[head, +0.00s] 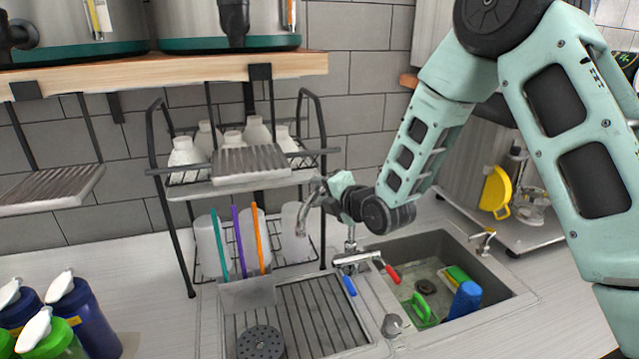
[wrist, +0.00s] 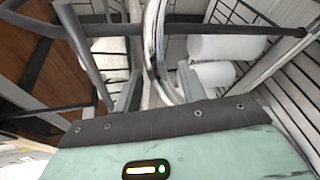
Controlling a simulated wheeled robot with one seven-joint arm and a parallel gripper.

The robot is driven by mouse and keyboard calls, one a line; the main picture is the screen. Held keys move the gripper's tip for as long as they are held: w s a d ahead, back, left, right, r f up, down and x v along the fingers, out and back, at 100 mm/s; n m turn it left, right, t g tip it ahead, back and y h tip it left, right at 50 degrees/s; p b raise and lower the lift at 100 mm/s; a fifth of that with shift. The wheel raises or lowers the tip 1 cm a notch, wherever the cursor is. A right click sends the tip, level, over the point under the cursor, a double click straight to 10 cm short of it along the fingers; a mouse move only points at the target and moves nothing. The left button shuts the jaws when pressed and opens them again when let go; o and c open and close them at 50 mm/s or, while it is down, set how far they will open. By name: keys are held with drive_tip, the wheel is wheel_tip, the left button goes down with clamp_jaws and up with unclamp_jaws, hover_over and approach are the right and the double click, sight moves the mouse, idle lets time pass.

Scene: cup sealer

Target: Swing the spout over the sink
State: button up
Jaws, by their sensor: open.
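The chrome gooseneck spout (head: 307,220) rises behind the tap body (head: 355,260) and curves left, its outlet hanging above the drainboard (head: 310,315) side rather than the sink (head: 390,255). The tap has a red-tipped and a blue-tipped handle. My gripper (head: 328,190) is at the top of the spout's bend and hides part of it. In the wrist view the spout (wrist: 154,45) passes between the two spread fingers of my gripper (wrist: 158,85). The fingers are open; whether either touches the pipe I cannot tell.
A black wire rack (head: 160,175) with white bottles and cups stands close left of the spout. A holder (head: 247,292) with coloured straws sits before it. The sink holds a blue cup (head: 465,300), a green brush (head: 420,312) and a sponge.

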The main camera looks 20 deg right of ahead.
drive_tip(key=shift+x, duration=0.8)
clamp_jaws()
drive_tip(key=shift+s, duration=0.1)
